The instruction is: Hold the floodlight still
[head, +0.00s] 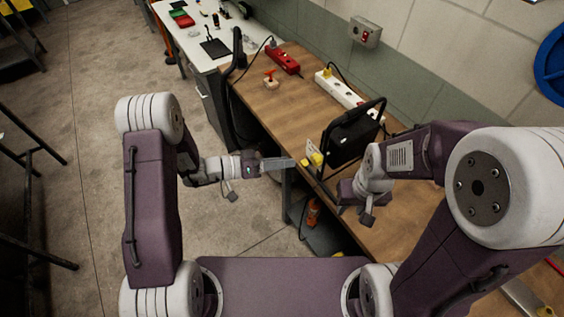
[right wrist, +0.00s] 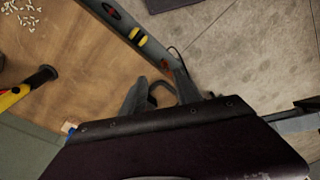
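The black floodlight (head: 352,132) stands tilted on its frame on the wooden bench, near the front edge. Small yellow pieces (head: 317,158) and a white tag show at its lower left. My left gripper (head: 294,163) points right, with its tips close to the yellow pieces; I cannot tell whether it touches them or how far its fingers are parted. My right gripper (head: 350,205) is low beside the floodlight's frame, at the bench edge. In the right wrist view its two fingers (right wrist: 158,88) stand apart, with a dark loop between or behind them that I cannot identify.
A white power strip (head: 345,92), a red power strip (head: 284,60) and an orange-topped item (head: 270,78) lie on the wooden bench (head: 300,105). Open floor lies left.

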